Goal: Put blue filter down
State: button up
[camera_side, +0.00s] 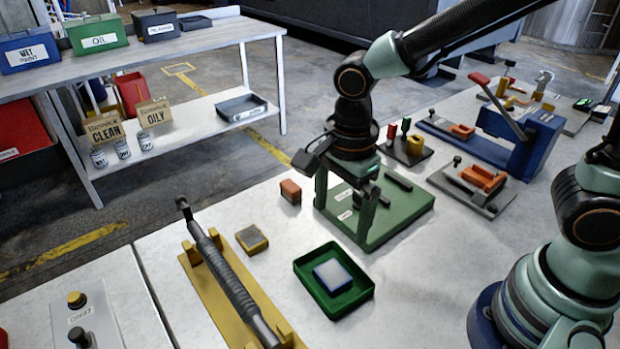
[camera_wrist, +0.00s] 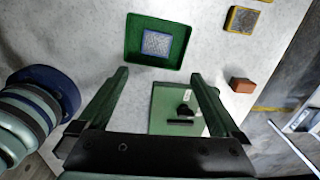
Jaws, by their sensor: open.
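The blue filter (camera_side: 332,275) is a small square block with a pale grey top and blue edges. It lies inside a green tray (camera_side: 306,281) on the white table, with its walls around it. In the wrist view the filter (camera_wrist: 157,44) and the tray (camera_wrist: 133,38) are beyond my fingertips. My gripper (camera_side: 345,218) is open and empty, fingers pointing down, above the green fixture plate and apart from the filter. In the wrist view its two green fingers (camera_wrist: 158,78) are spread wide.
A yellow-framed filter (camera_side: 251,239) and an orange block (camera_side: 290,191) lie left of my gripper. A grey rod (camera_side: 232,280) rests on a yellow stand at the left. A green fixture plate (camera_side: 408,213) stands under my gripper. Bare table lies around the tray.

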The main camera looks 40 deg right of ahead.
jog(key=d+r+n+t, duration=0.2)
jog(key=d+r+n, duration=0.3)
jog(key=d+n, duration=0.2)
jog(key=d+r+n+t, duration=0.3)
jog(key=d+r+n, duration=0.2)
jog(key=d+n, duration=0.3)
jog(key=shift+s+d+r+n, duration=0.3)
jog(key=shift+n, duration=1)
